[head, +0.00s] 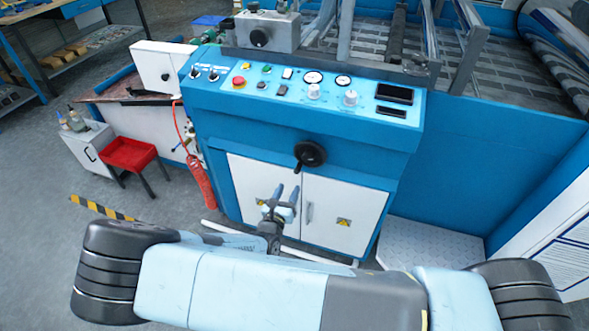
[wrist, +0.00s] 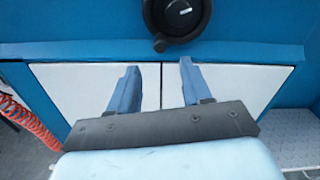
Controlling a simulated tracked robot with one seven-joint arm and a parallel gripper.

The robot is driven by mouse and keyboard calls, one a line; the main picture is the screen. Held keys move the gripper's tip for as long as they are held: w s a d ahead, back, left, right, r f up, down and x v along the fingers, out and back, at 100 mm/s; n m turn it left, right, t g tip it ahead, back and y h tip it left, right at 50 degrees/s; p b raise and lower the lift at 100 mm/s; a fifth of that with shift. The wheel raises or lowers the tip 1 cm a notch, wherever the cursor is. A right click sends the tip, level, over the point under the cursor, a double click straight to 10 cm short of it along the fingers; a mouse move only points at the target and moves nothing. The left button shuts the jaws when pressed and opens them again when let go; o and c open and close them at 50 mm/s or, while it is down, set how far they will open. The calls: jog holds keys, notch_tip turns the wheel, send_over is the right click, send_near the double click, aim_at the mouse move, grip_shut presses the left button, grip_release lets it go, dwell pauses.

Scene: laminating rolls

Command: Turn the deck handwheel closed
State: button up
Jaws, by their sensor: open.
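The deck handwheel (head: 310,154) is a black round wheel with a small crank knob at its lower left. It sits on the blue front panel of the machine, above the white cabinet doors. In the wrist view the handwheel (wrist: 177,14) is at the top, partly cut off by the frame edge. My gripper (head: 282,192) is open and empty, below and slightly left of the wheel, in front of the doors. In the wrist view its two blue fingers (wrist: 157,75) point up toward the wheel and are apart from it.
The blue control console (head: 240,105) with gauges, knobs and a red button is above the wheel. White cabinet doors (head: 338,222) are behind my gripper. A patterned metal step (head: 430,245) lies at right.

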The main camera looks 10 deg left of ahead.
aim_at(296, 173)
jog(key=w, duration=1.1)
jog(key=shift+d, duration=0.4)
